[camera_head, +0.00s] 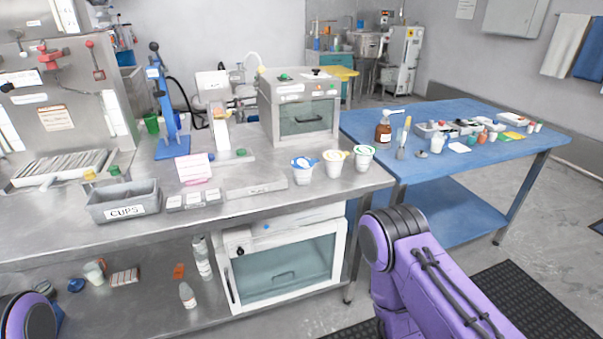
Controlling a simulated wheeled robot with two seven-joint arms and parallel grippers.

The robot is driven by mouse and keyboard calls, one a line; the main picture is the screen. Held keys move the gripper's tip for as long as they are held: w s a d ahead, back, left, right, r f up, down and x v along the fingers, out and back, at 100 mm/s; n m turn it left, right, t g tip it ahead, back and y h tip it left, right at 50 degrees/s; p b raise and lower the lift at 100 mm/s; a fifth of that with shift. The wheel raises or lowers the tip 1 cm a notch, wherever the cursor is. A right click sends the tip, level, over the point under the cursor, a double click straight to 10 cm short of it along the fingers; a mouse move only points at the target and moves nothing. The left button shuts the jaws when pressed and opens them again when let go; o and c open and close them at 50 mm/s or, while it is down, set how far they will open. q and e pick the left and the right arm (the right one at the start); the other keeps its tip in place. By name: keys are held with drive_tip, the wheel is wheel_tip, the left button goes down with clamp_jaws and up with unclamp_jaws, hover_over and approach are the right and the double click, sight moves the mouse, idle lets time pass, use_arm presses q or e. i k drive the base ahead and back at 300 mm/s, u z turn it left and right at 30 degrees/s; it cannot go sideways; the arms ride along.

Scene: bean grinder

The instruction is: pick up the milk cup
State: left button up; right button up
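Three white cups stand in a row near the right end of the steel counter: a blue-topped cup (303,171), a yellow-topped cup (334,164) and a green-topped cup (363,158). I cannot read any label on them, so I cannot tell which is the milk cup. All three are upright and nothing touches them from my side. My purple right arm shows at the lower right, below and in front of the cups. Only a bit of my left arm shows in the bottom left corner. Neither gripper is in view.
A grey bin marked CUPS (124,203) stands at the counter's front left. A steel box machine (300,105) stands behind the cups, and a blue press (168,110) is further left. A blue table (480,160) with bottles and small items is at right. Bare counter (250,210) lies before the cups.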

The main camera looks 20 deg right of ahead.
sight(302, 177)
drive_tip(key=z, duration=2.25)
drive_tip(key=i, duration=1.8)
drive_tip(key=u, duration=1.35)
